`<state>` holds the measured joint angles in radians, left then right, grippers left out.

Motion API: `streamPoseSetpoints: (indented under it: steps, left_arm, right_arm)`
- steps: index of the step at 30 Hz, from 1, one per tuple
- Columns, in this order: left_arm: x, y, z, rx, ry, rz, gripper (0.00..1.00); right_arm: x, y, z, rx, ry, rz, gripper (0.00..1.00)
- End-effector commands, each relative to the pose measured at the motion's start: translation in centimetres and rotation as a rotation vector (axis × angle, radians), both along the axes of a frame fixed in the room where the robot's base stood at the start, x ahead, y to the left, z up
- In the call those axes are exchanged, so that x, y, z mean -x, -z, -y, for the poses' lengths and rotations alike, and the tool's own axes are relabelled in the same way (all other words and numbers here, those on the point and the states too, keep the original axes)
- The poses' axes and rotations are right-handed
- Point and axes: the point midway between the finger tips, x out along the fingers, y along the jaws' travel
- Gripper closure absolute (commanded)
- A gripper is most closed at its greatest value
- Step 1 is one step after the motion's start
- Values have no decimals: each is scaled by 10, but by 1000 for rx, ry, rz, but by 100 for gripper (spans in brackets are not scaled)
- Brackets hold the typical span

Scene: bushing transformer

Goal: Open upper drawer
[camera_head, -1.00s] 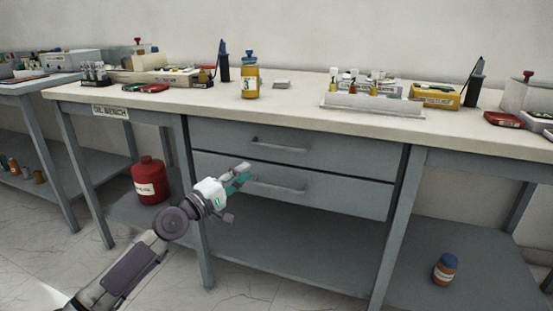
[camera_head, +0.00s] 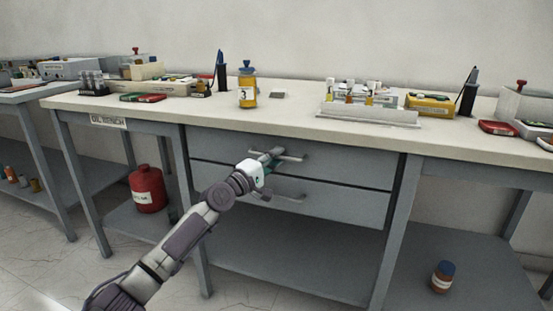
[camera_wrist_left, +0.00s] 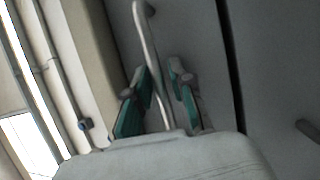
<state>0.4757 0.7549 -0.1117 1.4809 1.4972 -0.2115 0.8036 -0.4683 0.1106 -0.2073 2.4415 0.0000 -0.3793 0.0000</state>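The upper drawer (camera_head: 345,168) is a grey front under the bench top and it appears closed. Its bar handle (camera_head: 292,158) runs across the front; it also shows in the left wrist view (camera_wrist_left: 149,48). My left gripper (camera_head: 268,156) is at the left part of this handle. In the left wrist view the left gripper (camera_wrist_left: 158,100) has its two teal-padded fingers apart, one on each side of the bar. A gap shows between the bar and the right finger. My right gripper is not in view.
The lower drawer (camera_head: 340,203) with its own handle (camera_head: 288,196) is just below. The bench top (camera_head: 300,119) overhangs the drawers and holds a yellow bottle (camera_head: 247,90), a white rack (camera_head: 370,115) and a yellow box (camera_head: 430,104). A red container (camera_head: 147,190) stands on the lower shelf.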

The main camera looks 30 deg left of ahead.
Motion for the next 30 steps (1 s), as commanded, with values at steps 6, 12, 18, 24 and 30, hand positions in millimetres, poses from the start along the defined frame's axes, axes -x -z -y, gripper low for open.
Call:
streamPoseSetpoints:
  steps: [6, 12, 18, 24, 30]
  left_arm:
    - [-3, -1, 1, 0, 1, 0, 77]
    - [-3, -1, 1, 0, 1, 0, 91]
    - [-3, 0, 1, 0, 1, 0, 100]
    - [-3, 0, 1, 0, 1, -1, 100]
    - [-3, 0, 1, 0, 1, -2, 100]
  right_arm:
    - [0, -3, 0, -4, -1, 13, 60]
    - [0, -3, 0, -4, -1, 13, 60]
    - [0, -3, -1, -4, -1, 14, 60]
    - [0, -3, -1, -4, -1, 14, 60]
    - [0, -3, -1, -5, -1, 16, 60]
